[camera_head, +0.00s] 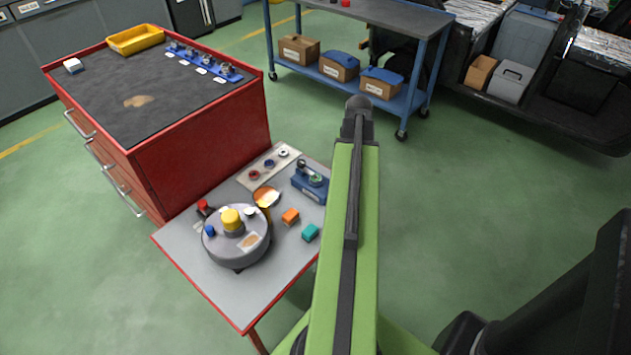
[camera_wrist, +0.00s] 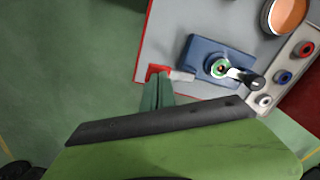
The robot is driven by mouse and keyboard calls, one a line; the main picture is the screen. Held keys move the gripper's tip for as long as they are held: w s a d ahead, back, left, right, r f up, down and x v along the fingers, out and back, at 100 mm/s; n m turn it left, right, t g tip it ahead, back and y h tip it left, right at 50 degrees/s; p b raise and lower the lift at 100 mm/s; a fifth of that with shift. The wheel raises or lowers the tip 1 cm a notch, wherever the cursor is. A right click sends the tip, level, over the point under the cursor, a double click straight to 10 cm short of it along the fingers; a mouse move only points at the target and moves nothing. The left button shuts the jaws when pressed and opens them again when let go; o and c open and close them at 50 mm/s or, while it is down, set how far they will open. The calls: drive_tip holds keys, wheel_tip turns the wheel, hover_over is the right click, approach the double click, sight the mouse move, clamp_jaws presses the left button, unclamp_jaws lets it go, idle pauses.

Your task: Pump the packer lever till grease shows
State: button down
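The packer is a blue block (camera_head: 310,184) with a round metal and green fitting on top, at the table's far right corner. A small lever with a dark knob sticks out from it. In the wrist view, the blue block (camera_wrist: 205,50) lies right of centre, and the lever (camera_wrist: 252,78) points to the right. My gripper (camera_wrist: 157,82) shows as narrow dark green fingers near the table edge, left of the block and apart from the lever. A red patch sits at its tips; I cannot tell what it is. The finger gap is unclear. In the head view, my arm hides the gripper.
The table (camera_head: 195,262) also holds a grey round housing (camera_head: 238,246), an orange-lined cup (camera_head: 266,197), an orange block (camera_head: 290,216), a teal block (camera_head: 310,232) and a ring tray (camera_head: 262,168). A red cabinet (camera_head: 205,150) adjoins it. Floor right of the table is clear.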

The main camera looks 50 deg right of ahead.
drive_tip(key=shift+f+b, duration=1.3)
drive_tip(key=shift+f, duration=0.15)
wheel_tip(320, 180, up, 9)
drive_tip(key=p, duration=0.9)
drive_tip(key=shift+f, duration=0.1)
